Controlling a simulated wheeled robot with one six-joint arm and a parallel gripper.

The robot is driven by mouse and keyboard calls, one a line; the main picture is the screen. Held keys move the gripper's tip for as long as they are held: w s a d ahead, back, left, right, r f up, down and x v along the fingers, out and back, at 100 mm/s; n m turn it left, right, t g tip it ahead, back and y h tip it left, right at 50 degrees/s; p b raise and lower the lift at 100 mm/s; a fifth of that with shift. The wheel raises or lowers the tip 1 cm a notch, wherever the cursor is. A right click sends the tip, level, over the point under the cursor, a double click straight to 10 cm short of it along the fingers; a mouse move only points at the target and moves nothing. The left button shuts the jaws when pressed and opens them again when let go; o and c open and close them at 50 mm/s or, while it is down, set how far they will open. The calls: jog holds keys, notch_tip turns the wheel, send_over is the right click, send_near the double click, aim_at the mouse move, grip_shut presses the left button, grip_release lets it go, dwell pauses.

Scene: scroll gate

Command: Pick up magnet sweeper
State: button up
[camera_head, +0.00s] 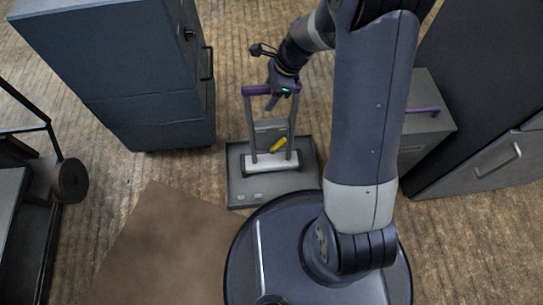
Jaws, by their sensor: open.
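The magnet sweeper (250,135) stands upright on a grey tray (240,190) in the middle of the head view. It has two grey uprights, a purple handle bar across the top and a pale bar at its foot. My gripper (272,101) is at the right part of the purple handle, with its fingers around or just in front of the bar; I cannot tell which. The gripper is open. My wrist and fingers hide part of the handle.
A blue-grey cabinet (140,80) stands at the left. A grey box with a purple handle (422,112) and a grey drawer unit (490,165) stand at the right. A wheeled cart (35,150) is at far left. A brown mat (165,245) lies in front.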

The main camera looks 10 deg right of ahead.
jog(key=shift+f, duration=0.1)
jog(key=shift+c, duration=0.2)
grip_shut()
jog(key=shift+w, duration=0.1)
dwell(0.4)
